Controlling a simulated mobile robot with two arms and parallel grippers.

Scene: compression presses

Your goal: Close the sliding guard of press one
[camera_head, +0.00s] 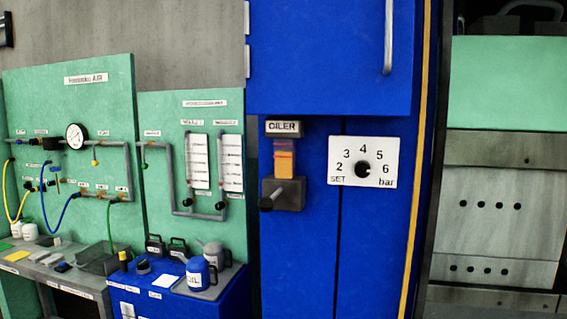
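Neither of my grippers is in view. A large blue machine body (300,245) fills the middle of the view, close to me. A blue panel (320,60) with a grey vertical bar handle (388,37) stands proud at its top; its upper part is cut off by the picture's edge. I cannot tell whether this panel is the sliding guard, or whether it is open or shut. No label reading press one is legible.
The blue body carries an oiler (284,160) and a pressure dial (363,168) marked in bar. At right stands a green and grey machine (505,85) with bolted plates. At left, green pipe boards (65,100) stand behind benches with an oil can (197,275) and jugs.

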